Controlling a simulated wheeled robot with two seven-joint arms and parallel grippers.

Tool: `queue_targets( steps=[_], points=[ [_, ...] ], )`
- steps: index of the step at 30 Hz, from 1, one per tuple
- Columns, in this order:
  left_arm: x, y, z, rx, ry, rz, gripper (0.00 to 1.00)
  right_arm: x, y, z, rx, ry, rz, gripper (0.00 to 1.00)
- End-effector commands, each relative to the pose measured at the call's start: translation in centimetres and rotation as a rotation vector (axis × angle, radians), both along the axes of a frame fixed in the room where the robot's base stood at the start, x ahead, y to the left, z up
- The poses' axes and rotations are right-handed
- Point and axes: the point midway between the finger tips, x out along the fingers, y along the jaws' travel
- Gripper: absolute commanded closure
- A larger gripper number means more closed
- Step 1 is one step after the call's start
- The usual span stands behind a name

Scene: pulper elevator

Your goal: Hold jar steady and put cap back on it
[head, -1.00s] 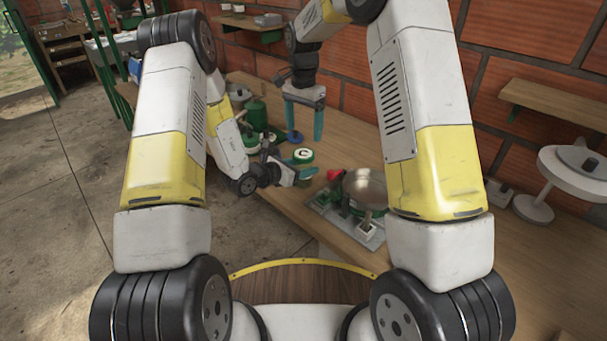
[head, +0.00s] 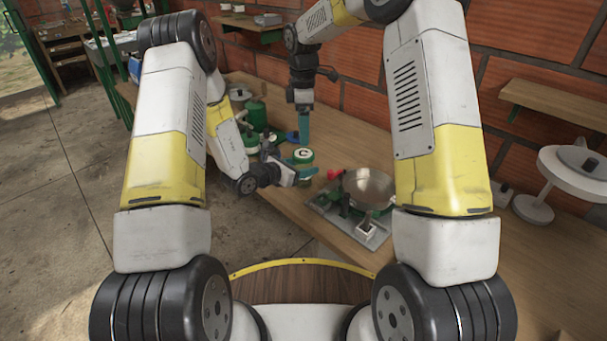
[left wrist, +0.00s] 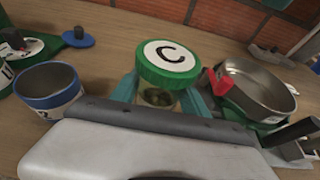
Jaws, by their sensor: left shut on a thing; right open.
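A clear jar (left wrist: 158,97) with dark green bits inside stands upright on the bench. The green cap (left wrist: 168,62) with a white top and a black C sits over its mouth; whether it is screwed tight I cannot tell. The cap also shows in the head view (head: 303,154). My left gripper (head: 302,172) is shut on the jar, with its teal fingers on either side below the cap. My right gripper (head: 304,128) is open and empty, fingers pointing down, above and behind the cap in the head view. Its fingers line up, so one hides the other.
A metal pan (head: 368,188) on a scale with a red part is right of the jar. A blue-rimmed cup (left wrist: 48,85) and a small blue lid (left wrist: 78,37) are to its left in the wrist view. Green containers (head: 256,115) stand further left. The bench behind the jar (head: 345,125) is clear.

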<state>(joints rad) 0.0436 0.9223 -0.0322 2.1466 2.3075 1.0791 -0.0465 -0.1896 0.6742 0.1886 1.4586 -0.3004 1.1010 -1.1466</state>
Motion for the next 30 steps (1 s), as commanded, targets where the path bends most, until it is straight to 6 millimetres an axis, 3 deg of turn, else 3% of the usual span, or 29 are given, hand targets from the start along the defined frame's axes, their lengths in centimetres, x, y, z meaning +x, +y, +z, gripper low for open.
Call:
queue_targets(
  steps=[9,15,21,30],
  points=[
    [0.0,0.0,0.0,0.0,0.0,0.0,1.0,0.11,-0.1,0.15,0.006,-0.003,0.713,0.21],
    [0.0,0.0,0.0,0.0,0.0,0.0,1.0,0.16,-0.11,0.25,0.007,-0.006,1.005,0.21],
    [0.0,0.0,0.0,0.0,0.0,0.0,1.0,0.18,-0.08,0.29,0.007,-0.007,1.111,0.21],
    [0.0,0.0,0.0,0.0,0.0,0.0,1.0,0.18,-0.07,0.27,0.007,-0.007,1.114,0.21]
  ],
)
